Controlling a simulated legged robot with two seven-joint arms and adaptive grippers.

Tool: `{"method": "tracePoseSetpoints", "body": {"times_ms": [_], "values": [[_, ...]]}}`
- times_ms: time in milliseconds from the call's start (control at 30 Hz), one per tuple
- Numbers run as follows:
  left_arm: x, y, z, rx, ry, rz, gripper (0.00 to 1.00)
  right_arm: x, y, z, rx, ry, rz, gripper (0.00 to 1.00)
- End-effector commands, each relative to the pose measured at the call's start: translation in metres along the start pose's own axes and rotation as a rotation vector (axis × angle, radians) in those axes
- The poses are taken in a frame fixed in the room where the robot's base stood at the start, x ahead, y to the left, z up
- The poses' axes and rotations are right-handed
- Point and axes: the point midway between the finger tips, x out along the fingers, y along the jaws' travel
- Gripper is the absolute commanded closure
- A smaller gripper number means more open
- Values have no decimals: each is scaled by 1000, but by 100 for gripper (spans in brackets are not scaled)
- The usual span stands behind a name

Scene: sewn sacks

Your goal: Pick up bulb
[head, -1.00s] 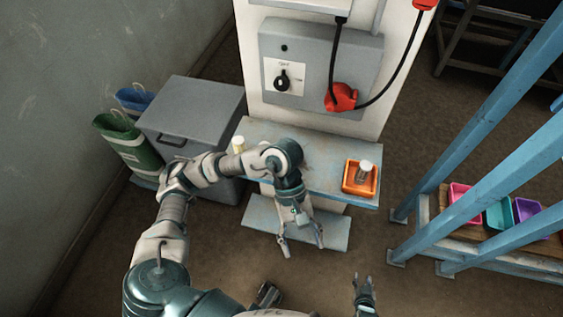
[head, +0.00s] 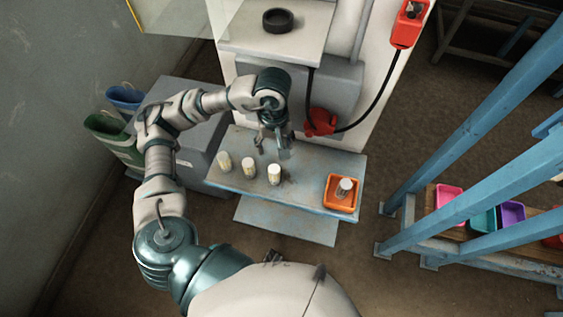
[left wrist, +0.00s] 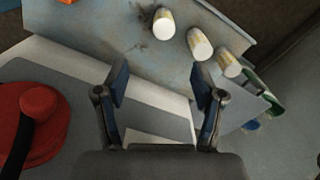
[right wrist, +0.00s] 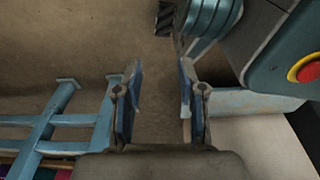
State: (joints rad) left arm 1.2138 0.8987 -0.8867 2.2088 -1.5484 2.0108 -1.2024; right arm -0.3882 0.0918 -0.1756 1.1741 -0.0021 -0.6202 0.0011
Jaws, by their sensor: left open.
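Three small pale cylinders with white tops, which look like the bulbs, stand in a row on a blue-grey bench (head: 305,192): the left one (head: 224,162), the middle one (head: 249,168) and the right one (head: 274,175). A fourth bulb (head: 345,188) stands in an orange tray (head: 341,207). My left gripper (head: 271,149) is open and empty, behind the row near the cabinet. The left wrist view shows the three bulbs (left wrist: 199,44) beyond its spread fingers (left wrist: 160,76). My right gripper (right wrist: 158,72) is open and empty, away from the bench.
A grey cabinet with a red plug (head: 319,122) and cable stands behind the bench. A shelf above holds a black ring (head: 278,20). A grey bin (head: 190,150) stands left. Blue posts (head: 455,135) and a rack with coloured trays (head: 449,197) stand right.

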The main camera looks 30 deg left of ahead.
Motion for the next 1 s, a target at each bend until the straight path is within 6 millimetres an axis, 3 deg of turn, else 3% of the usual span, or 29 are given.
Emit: {"method": "tracePoseSetpoints", "body": {"times_ms": [400, 733, 1000], "values": [[92, 1, 1, 0, -7, -7, 32, -17, 2, -33, 5, 14, 0, 60], [125, 0, 0, 0, -4, -3, 32, -21, 2, -36, 6, 16, 1, 60], [165, -3, 0, -1, -5, -3, 32, -17, 2, -31, 5, 7, 2, 60]]}}
